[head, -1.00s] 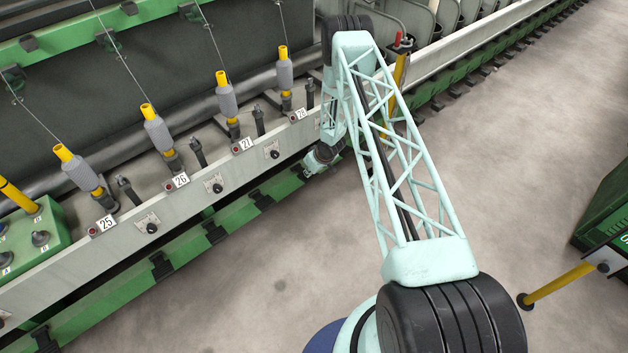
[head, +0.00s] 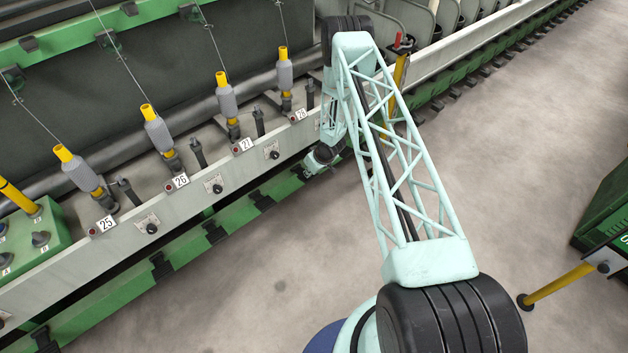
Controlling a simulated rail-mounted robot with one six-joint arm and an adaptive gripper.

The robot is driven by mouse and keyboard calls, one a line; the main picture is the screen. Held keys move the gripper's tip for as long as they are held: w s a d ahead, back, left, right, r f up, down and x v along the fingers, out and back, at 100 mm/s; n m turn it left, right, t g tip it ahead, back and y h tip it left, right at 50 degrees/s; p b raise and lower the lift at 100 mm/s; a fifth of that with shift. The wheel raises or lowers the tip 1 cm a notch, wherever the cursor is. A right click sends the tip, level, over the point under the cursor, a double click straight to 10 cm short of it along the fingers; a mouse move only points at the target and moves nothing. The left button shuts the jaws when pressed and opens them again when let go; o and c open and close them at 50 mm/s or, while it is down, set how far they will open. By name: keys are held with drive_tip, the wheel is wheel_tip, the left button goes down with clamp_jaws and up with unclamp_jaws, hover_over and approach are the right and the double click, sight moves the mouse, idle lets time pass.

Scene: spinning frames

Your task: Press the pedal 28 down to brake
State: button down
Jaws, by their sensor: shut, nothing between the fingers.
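The number plate 28 (head: 298,115) sits on the pale rail in front of the farthest grey bobbin (head: 285,72). Black pedals stick out along the low green rail below the plates. The one below 28 is mostly hidden by the end of my arm, so its position cannot be told. My gripper (head: 311,168) is small and partly hidden, low at the green rail under plate 28. It is shut and holds nothing. Whether it touches the pedal cannot be told.
Plates 25 (head: 105,223), 26 (head: 177,181) and 27 (head: 243,145) run along the rail, with bobbins behind. A neighbouring black pedal (head: 262,200) stands left of my gripper. The concrete floor (head: 260,290) in front is clear. A green machine (head: 605,215) stands at right.

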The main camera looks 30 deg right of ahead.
sight(310, 179)
drive_tip(key=shift+f+b, duration=1.75)
drive_tip(key=shift+f, duration=1.05)
drive_tip(key=shift+r, duration=0.1)
drive_tip(key=shift+s+d+r+p, duration=0.1)
drive_tip(key=shift+s+r+p, duration=0.15)
drive_tip(key=shift+s, duration=0.2)
drive_tip(key=shift+s+d+r+p, duration=0.1)
drive_tip(key=shift+s+r+p, duration=0.1)
drive_tip(key=shift+s, duration=0.25)
drive_tip(key=s+d+r+p, duration=0.1)
drive_tip(key=s+r+p, duration=0.1)
drive_tip(key=s, duration=0.3)
drive_tip(key=shift+s+r, duration=0.25)
drive_tip(key=shift+s, duration=0.05)
drive_tip(key=shift+d, duration=0.1)
idle(1.5)
